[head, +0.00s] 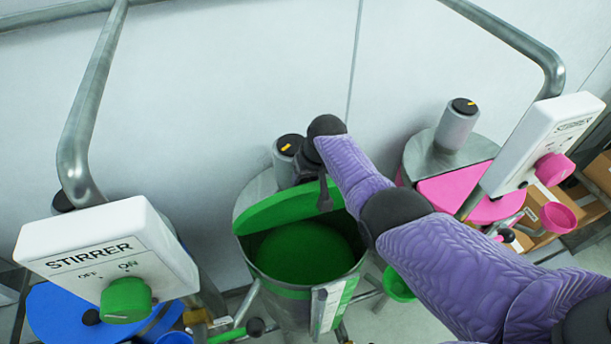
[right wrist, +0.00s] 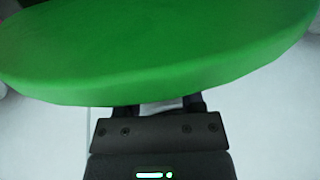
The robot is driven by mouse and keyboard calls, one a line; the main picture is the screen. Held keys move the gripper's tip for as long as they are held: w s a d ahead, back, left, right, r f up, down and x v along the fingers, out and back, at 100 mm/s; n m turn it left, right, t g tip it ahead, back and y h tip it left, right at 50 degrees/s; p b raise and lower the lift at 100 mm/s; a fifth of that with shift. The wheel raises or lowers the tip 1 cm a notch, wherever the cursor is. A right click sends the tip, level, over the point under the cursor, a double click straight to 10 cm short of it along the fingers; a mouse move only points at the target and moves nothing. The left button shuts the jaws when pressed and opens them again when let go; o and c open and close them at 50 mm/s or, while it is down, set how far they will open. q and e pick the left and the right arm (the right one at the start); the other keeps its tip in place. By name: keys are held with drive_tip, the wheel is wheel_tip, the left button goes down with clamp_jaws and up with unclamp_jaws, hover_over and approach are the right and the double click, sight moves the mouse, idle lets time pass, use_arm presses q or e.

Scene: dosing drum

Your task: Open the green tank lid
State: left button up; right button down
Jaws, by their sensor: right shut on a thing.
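The green tank (head: 272,282) stands at the middle of the head view with green contents (head: 305,252) showing inside. Its green lid (head: 285,208) is tilted up at the back of the opening. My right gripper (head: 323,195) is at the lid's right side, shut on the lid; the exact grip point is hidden. In the right wrist view the lid (right wrist: 160,50) fills the top and covers the fingertips of my right gripper (right wrist: 172,106). My left gripper is in neither view.
A white stirrer box (head: 105,250) with a green knob stands at the left above a blue tank lid (head: 55,310). A pink-lidded tank (head: 455,185) and another stirrer box (head: 540,140) stand at the right. A pale wall is behind.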

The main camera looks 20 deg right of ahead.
drive_tip(key=c, duration=0.6)
unclamp_jaws()
drive_tip(key=shift+c, duration=0.2)
drive_tip(key=o, duration=0.4)
drive_tip(key=shift+w+f, duration=0.1)
drive_tip(key=shift+w, duration=0.05)
drive_tip(key=shift+o, duration=0.2)
drive_tip(key=shift+r+p, duration=0.4)
drive_tip(key=shift+r, duration=0.05)
drive_tip(key=p+v, duration=0.3)
drive_tip(key=v, duration=0.6)
drive_tip(key=shift+p, duration=0.35)
